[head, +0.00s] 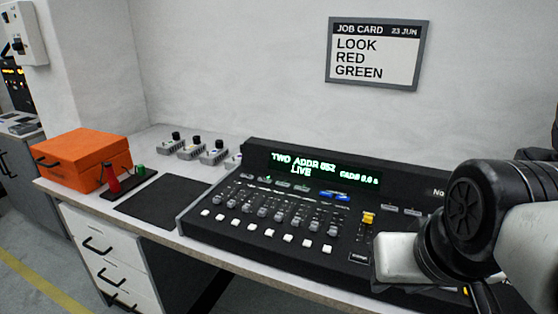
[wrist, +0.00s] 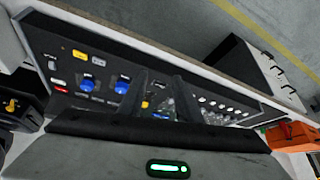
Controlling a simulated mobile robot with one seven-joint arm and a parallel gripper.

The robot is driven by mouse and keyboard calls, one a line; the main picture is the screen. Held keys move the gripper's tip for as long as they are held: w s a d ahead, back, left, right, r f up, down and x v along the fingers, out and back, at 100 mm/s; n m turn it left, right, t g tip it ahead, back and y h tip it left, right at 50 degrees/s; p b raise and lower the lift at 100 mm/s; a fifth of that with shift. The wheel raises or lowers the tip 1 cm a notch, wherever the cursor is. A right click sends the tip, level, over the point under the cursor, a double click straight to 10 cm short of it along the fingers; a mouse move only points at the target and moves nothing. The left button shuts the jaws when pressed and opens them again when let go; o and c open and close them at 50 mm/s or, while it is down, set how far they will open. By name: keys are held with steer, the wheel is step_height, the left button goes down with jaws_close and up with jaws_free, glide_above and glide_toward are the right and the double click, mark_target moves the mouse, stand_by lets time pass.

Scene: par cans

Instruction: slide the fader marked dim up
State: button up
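The black lighting console (head: 225,215) lies on the desk, and part of its panel (wrist: 60,45) shows in the wrist view. Its faders include a row of grey caps (head: 262,212) and one yellow cap (head: 368,218) right of them. Fader labels are too small to read, so I cannot tell which is marked dim. In the wrist view my gripper (wrist: 167,90) has two dark fingers with a gap between them, over the console panel. No object is visibly held. In the head view my arm hides the console's right part, and the fingers do not show.
The console display (head: 325,168) reads "TWO ADDR 052 LIVE". Blue knobs (wrist: 122,86) stand on the panel. An orange case (head: 80,158), a dark mat (head: 160,198) and several small grey boxes (head: 190,150) sit to the left. A job card (head: 376,54) hangs on the wall.

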steer(key=shift+w+r, duration=0.15)
steer(key=c, duration=0.5)
steer(key=w+n+p, duration=0.1)
steer(key=w+a+r+n+g+p, duration=0.1)
steer(key=w+n, duration=0.1)
steer(key=w+r+n+h+p, duration=0.1)
steer(key=w, duration=0.1)
steer(key=shift+a+n+g+p, duration=0.2)
steer(key=shift+n+g+p, duration=0.1)
steer(key=shift+g, duration=0.1)
jaws_close()
steer(key=w+a+n+h+p, duration=0.2)
steer(key=w+a+n+p, duration=0.1)
steer(key=w+n, duration=0.25)
steer(key=n+t+h+p, duration=0.2)
steer(key=n+t+p, duration=0.75)
steer(key=n, duration=1.25)
glide_toward(214, 200)
steer(key=shift+t, duration=0.25)
steer(key=x, duration=0.6)
steer(key=shift+s+d+f+b, duration=0.1)
steer(key=shift+d+f+b, duration=0.1)
steer(key=shift+b, duration=0.2)
